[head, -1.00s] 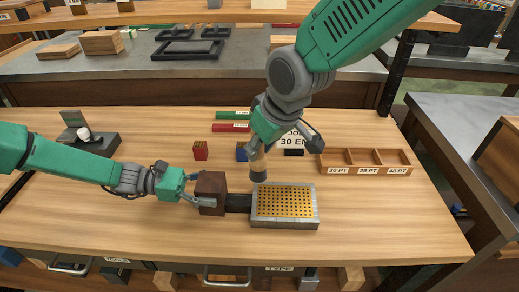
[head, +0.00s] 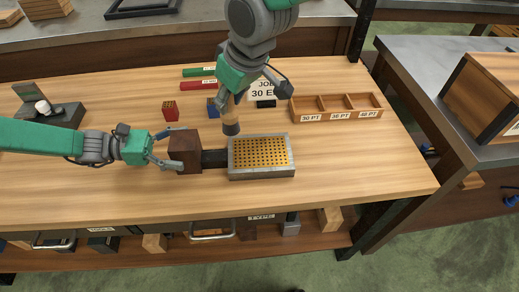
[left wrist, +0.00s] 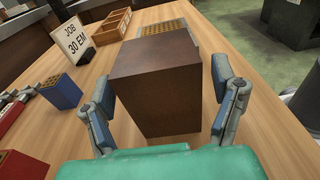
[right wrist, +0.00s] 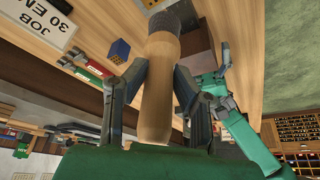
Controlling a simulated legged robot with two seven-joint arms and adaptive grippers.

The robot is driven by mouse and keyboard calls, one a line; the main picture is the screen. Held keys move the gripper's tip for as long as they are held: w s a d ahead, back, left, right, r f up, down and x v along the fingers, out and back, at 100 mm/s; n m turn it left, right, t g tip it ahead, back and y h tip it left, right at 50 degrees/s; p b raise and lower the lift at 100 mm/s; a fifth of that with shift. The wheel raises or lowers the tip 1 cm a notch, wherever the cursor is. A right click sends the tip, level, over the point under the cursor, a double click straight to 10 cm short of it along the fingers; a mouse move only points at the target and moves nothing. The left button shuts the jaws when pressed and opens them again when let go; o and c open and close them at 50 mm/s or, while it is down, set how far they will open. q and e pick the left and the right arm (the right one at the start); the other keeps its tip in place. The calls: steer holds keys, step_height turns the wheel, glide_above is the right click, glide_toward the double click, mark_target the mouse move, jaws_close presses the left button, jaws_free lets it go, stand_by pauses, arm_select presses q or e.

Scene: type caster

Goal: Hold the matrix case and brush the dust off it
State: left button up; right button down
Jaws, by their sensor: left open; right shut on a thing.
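The matrix case (head: 261,174) is a grey metal frame with a gold perforated top, lying flat on the table. A black bar joins it to a dark brown block handle (head: 186,153). My left gripper (head: 168,150) is open, its fingers on either side of the handle; in the left wrist view the handle (left wrist: 165,90) stands between the fingers, with gaps visible. My right gripper (head: 232,98) is shut on the wooden handle of a brush (head: 231,120) with a dark tip. The brush also shows in the right wrist view (right wrist: 158,90). Its tip is near the case's far left corner; contact is unclear.
A wooden three-part tray (head: 337,116) stands right of the job sign (head: 266,90). Red (head: 170,112) and blue (head: 212,108) blocks stand behind the case. A dark stand (head: 58,115) is at left. The table's front and right are clear.

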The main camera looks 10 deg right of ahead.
arm_select(q)
steer(key=a, duration=0.7)
steer(key=a+r, duration=0.1)
steer(key=a, duration=0.2)
steer(key=shift+w+a, duration=0.2)
steer(key=shift+a, duration=0.1)
